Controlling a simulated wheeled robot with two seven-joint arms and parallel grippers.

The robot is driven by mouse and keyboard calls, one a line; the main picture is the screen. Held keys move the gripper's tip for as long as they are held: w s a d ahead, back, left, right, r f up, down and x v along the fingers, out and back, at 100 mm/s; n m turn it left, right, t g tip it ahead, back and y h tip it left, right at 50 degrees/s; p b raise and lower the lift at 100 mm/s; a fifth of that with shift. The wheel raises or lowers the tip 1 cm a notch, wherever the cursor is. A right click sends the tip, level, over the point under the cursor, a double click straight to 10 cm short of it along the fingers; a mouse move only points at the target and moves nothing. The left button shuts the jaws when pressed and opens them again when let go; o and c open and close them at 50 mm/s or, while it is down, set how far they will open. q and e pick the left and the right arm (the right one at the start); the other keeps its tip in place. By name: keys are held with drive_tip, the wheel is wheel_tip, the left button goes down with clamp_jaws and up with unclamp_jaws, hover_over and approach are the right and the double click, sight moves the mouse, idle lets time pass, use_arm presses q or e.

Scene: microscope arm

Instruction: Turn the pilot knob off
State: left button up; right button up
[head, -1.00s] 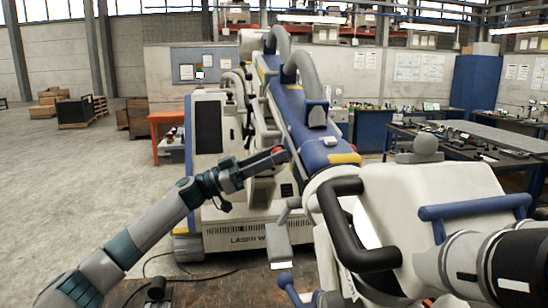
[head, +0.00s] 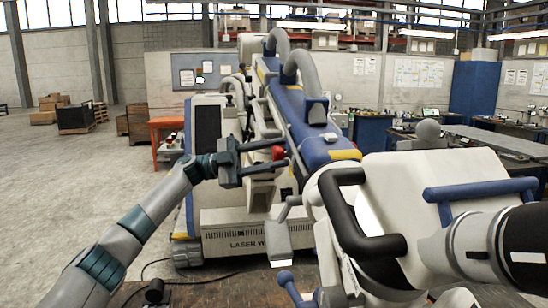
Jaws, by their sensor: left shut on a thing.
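The red knob (head: 278,153), which I take to be the pilot knob, shows on the front side of the white and blue microscope arm machine (head: 325,147). My left gripper (head: 277,157) reaches it from the left. Its two dark fingers are one above the other, shut on the red knob at their tips. The fingers hide part of the knob and the panel behind it. My right gripper is not in view.
A grey lever with a pedal-like end (head: 279,240) hangs below the gripper. A black curved handle (head: 350,215) and blue handles (head: 480,188) stick out at the right. The floor (head: 90,180) at the left is open.

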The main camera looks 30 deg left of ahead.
use_arm(q)
drive_tip(key=shift+f+m+g+y, duration=0.1)
drive_tip(key=shift+m+g+y, duration=0.25)
drive_tip(key=shift+m, duration=0.95)
drive_tip(key=shift+m+g+y, duration=0.15)
drive_tip(key=shift+m+g, duration=0.4)
drive_tip(key=shift+m, duration=0.75)
drive_tip(key=o, duration=1)
drive_tip(key=shift+a, duration=0.1)
